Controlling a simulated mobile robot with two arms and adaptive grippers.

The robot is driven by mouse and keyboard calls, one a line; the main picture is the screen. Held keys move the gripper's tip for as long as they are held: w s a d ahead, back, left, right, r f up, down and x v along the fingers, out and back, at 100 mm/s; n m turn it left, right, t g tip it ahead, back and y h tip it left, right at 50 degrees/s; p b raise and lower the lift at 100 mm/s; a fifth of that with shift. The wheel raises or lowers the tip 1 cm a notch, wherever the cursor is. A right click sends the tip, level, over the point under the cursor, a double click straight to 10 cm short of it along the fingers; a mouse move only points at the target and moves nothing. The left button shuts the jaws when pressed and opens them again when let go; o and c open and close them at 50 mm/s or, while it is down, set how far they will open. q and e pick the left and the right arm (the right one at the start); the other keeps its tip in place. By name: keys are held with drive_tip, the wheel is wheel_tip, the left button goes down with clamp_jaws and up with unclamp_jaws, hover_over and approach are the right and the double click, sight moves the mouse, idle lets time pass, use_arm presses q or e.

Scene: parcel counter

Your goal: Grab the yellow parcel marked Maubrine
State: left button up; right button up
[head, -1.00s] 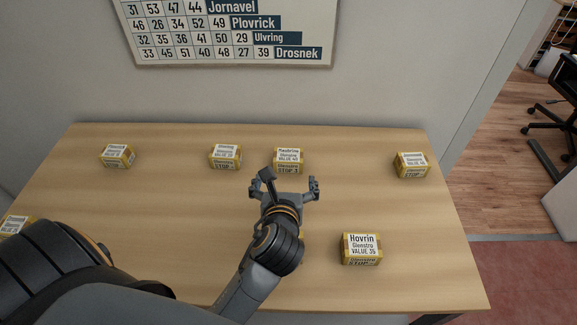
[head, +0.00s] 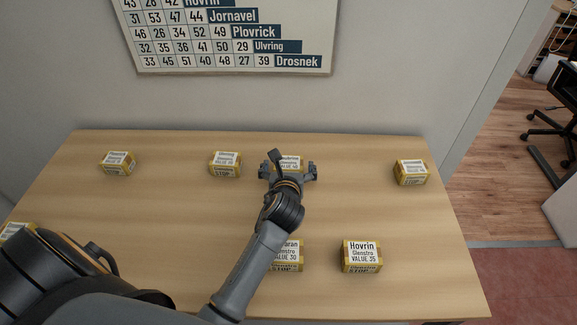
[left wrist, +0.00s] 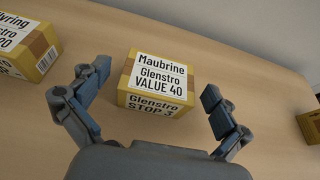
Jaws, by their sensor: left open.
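The yellow Maubrine parcel (left wrist: 155,85) lies on the table between the open fingers of my left gripper (left wrist: 150,95) and a little beyond them in the left wrist view. Its white label reads Maubrine, Glenstro, VALUE 40, with STOP 3 on the front. In the head view the parcel (head: 289,161) stands at the back middle, its lower part hidden behind my left gripper (head: 288,167). The fingers are spread on either side of it, and I see no contact. My right gripper is not in view.
A parcel marked Ulvring (left wrist: 22,45) lies left of it; it also shows in the head view (head: 225,164). Other yellow parcels stand at far left (head: 117,162), at right (head: 410,172), and in front, including Hovrin (head: 362,256). The wall rises behind the table (head: 180,240).

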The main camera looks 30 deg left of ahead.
use_arm(q)
drive_tip(key=shift+w+a+f, duration=0.25)
drive_tip(key=shift+w+f, duration=0.05)
drive_tip(key=shift+w, duration=0.3)
drive_tip(key=shift+s, duration=0.1)
drive_tip(key=c, duration=1.3)
drive_tip(key=shift+r, duration=0.1)
